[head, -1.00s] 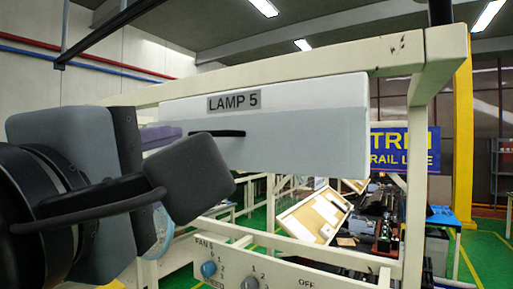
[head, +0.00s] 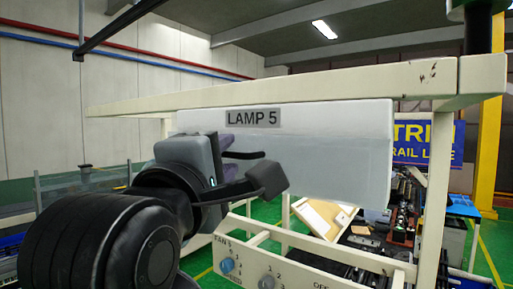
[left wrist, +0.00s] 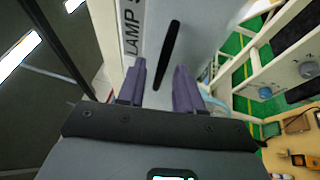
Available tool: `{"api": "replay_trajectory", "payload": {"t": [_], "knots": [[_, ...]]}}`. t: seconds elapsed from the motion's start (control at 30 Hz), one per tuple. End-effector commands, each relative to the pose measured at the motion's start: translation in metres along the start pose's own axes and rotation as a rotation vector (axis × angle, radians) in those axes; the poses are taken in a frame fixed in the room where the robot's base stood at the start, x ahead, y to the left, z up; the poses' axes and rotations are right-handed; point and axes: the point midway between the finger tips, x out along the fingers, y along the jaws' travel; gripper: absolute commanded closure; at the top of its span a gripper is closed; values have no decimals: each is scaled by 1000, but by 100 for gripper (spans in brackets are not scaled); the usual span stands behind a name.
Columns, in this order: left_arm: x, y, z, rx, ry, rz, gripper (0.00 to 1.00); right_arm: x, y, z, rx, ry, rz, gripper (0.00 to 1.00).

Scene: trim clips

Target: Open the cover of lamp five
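The lamp five cover is a long pale box (head: 335,150) under the frame's top beam, with a grey "LAMP 5" label (head: 253,118). It looks closed. Its dark bar handle (head: 244,155) is low on the front face and also shows in the left wrist view (left wrist: 167,54). My left gripper (head: 228,144) is in front of the cover's left part, close to the handle. My right gripper is not seen.
A cream metal frame (head: 440,190) surrounds the cover. A panel with "FAN 5" knobs (head: 227,265) is below it. A tilted cream-edged board (head: 318,218) and equipment stand behind. A yellow post (head: 487,150) is at the right.

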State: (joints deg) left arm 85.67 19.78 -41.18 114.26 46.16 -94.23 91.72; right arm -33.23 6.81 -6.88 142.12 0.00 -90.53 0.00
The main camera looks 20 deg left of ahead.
Motion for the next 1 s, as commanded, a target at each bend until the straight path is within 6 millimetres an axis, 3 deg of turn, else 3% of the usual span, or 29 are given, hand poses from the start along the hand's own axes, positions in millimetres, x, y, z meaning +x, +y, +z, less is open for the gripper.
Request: {"api": "replay_trajectory", "payload": {"t": [0.27, 0.5, 1.0], "knots": [[1, 0, 0, 0, 0, 0, 65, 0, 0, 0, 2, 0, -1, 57], [1, 0, 0, 0, 0, 0, 100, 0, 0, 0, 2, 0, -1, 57], [1, -1, 0, 0, 0, -1, 100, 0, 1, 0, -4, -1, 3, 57]]}}
